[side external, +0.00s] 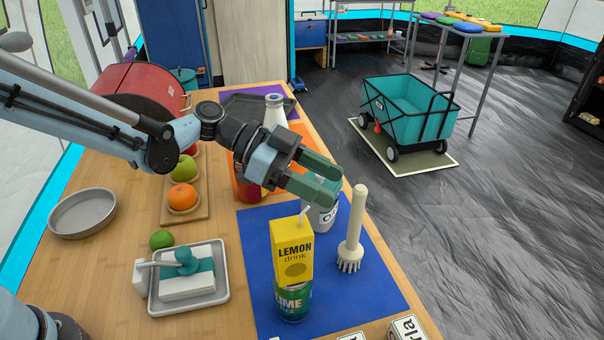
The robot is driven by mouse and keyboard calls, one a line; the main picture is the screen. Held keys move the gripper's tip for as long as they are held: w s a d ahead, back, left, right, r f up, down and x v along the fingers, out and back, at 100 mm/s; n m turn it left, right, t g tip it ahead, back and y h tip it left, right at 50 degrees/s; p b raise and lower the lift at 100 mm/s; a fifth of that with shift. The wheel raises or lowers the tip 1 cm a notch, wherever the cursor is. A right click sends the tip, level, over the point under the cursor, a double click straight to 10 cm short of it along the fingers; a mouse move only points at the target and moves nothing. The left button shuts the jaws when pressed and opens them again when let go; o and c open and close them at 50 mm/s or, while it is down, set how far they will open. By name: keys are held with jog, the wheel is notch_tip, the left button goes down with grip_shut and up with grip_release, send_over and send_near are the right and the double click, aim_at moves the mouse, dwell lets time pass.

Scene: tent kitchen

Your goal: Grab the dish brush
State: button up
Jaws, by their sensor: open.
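The dish brush (354,228) stands upright on the blue mat (361,292), bristles down, with its cream handle pointing up. My gripper (337,182) has green fingers and is open and empty. It is at about the height of the handle's top, just left of it in the picture. I cannot tell whether a fingertip touches the handle. A white can or cup (326,217) stands behind the brush, partly hidden by the fingers.
A yellow lemon drink carton (292,250) stands on a green can (293,302) left of the brush. A bottle (274,108) stands behind my gripper. A tray (217,296), a metal pan (83,213) and fruit (183,197) lie left. The mat right of the brush is clear.

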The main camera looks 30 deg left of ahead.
jog(key=s+x, duration=0.1)
jog(key=x, duration=0.2)
send_over(354, 230)
jog(key=w+d, duration=0.1)
jog(key=w, duration=0.1)
jog(key=shift+s+d+f, duration=0.15)
jog(key=shift+s+f, duration=0.1)
jog(key=shift+f, duration=0.4)
grip_shut()
